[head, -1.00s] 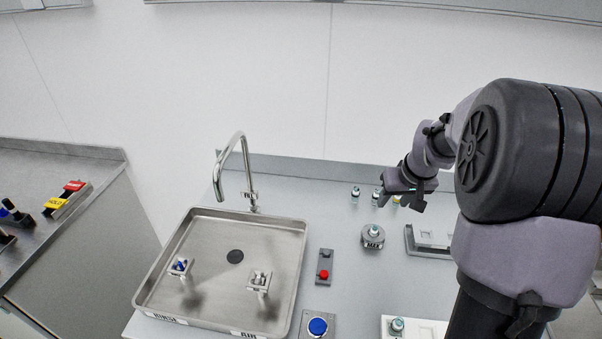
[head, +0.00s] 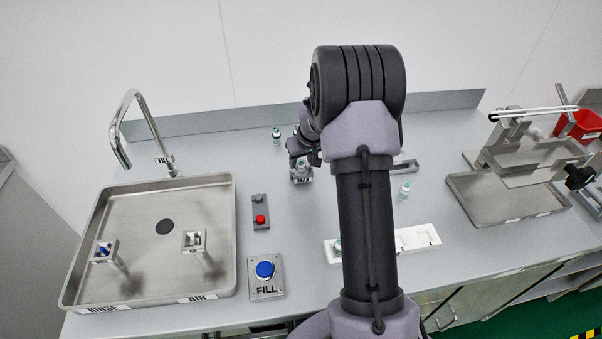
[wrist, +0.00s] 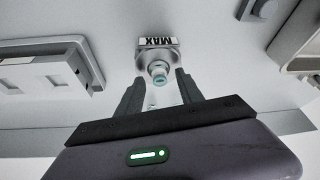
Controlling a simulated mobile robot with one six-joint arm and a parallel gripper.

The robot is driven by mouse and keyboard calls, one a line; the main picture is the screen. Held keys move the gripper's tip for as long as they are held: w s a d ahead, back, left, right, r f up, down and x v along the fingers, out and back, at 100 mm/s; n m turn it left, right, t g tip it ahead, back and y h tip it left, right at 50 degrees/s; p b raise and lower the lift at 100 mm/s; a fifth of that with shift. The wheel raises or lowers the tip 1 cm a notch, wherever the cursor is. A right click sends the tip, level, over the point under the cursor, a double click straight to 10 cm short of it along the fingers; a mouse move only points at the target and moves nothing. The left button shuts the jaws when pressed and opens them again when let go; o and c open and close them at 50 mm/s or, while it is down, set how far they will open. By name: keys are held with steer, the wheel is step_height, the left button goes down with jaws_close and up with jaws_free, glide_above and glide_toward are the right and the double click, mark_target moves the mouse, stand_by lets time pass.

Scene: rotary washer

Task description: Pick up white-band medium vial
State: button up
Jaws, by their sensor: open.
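A small vial with a teal top (wrist: 159,80) stands in the grey round holder labelled MAX (wrist: 155,48). In the head view the same holder (head: 302,178) sits on the counter just below my gripper. My gripper (wrist: 158,88) is open, its two dark fingers on either side of the vial's top in the wrist view; I cannot tell whether they touch it. Other small vials stand at the back of the counter (head: 276,137) and right of my arm (head: 404,191). Band colours are too small to read, so I cannot tell which vial is the white-band medium one.
A steel sink with a tap (head: 130,150) is at left. Beside it are a red-button switch (head: 260,215) and a blue FILL button (head: 265,270). A white tray (head: 418,238) is partly behind my arm. A metal apparatus (head: 530,155) stands at right.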

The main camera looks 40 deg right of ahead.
jaws_close()
stand_by(1.4)
